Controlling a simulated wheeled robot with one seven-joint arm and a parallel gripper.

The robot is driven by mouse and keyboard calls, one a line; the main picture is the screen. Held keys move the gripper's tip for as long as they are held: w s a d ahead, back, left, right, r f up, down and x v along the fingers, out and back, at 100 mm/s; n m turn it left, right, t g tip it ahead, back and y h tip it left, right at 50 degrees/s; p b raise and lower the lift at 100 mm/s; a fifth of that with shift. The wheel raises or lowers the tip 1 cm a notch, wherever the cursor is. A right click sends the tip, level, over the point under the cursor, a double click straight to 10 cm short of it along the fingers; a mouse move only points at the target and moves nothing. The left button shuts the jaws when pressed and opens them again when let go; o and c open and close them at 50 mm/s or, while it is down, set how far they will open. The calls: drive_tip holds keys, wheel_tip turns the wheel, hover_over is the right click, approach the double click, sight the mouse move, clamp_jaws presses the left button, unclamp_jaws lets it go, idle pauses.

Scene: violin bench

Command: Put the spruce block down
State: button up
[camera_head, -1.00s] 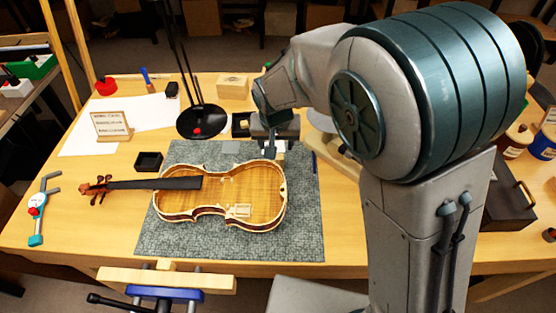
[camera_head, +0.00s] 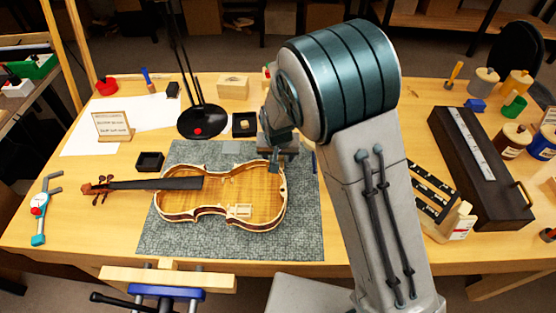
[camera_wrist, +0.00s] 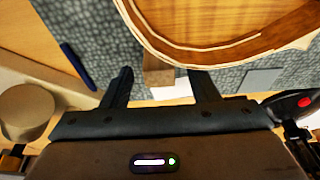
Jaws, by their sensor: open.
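A small brown wooden block (camera_wrist: 158,70), which appears to be the spruce block, shows between my fingers in the wrist view. It is on or just above the grey mat, right beside the violin's edge; I cannot tell if they touch. My gripper (camera_wrist: 162,77) is open, with a finger on either side of the block and gaps between. In the head view my gripper (camera_head: 275,162) is at the violin body's upper right edge, and the block is hidden there. The open violin body (camera_head: 190,205) lies on the mat (camera_head: 290,235).
A black tray (camera_head: 148,168) and a second one (camera_head: 235,131) with a small pale piece stand near the mat. A lamp base (camera_head: 185,126) is behind. A blue pen (camera_wrist: 78,66) lies beside the mat. A long dark case (camera_head: 500,195) is at right.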

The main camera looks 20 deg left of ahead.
drive_tip(key=c, duration=1.1)
drive_tip(key=shift+c, duration=0.2)
